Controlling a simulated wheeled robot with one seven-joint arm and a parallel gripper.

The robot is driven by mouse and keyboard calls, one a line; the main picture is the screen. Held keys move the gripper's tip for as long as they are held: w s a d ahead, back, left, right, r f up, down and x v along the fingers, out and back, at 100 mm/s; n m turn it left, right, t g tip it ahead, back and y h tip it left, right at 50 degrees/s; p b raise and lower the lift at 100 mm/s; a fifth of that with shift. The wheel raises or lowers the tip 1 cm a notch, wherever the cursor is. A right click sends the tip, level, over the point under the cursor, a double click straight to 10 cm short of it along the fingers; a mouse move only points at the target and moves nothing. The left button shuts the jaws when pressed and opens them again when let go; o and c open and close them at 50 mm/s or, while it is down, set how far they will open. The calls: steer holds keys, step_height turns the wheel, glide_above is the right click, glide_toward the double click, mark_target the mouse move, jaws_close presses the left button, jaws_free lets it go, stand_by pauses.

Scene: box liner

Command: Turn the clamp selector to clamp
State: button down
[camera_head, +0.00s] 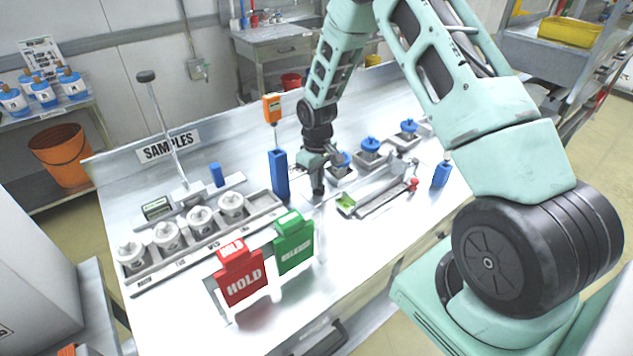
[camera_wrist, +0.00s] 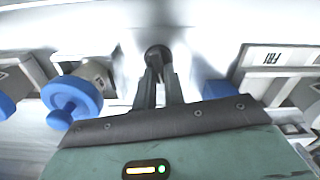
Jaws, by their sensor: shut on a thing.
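My gripper (camera_head: 318,194) reaches down to the bench between the blue post and the metal fixture. The wrist view shows the two fingers of my gripper (camera_wrist: 159,78) close together on a dark round knob, which I take for the clamp selector (camera_wrist: 157,53). The gripper is shut on this knob. Its markings and the way it points cannot be read. In the head view the knob cannot be told apart from the dark fingers. A metal fixture (camera_head: 380,200) with a green end and a red knob lies just right of the gripper.
Blue-topped jars (camera_head: 370,148) stand in holders behind and right of the gripper. A blue post (camera_head: 279,175) with an orange device stands close on its left. A red HOLD sign (camera_head: 240,275) and a green sign (camera_head: 293,243) stand in front. The front right bench is clear.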

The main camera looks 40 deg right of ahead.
steer(key=m+b, duration=0.1)
steer(key=m, duration=0.3)
steer(key=shift+d+m+b, duration=0.15)
steer(key=shift+m+b, duration=0.15)
steer(key=shift+b, duration=0.1)
steer(key=shift+d+m+b, duration=0.15)
steer(key=shift+m+b, duration=0.3)
steer(key=shift+m, duration=1.45)
steer(key=c, duration=1.5)
jaws_free()
step_height(320, 180, up, 18)
steer(key=b, duration=0.3)
steer(key=shift+f, duration=0.25)
steer(key=shift+s, duration=0.15)
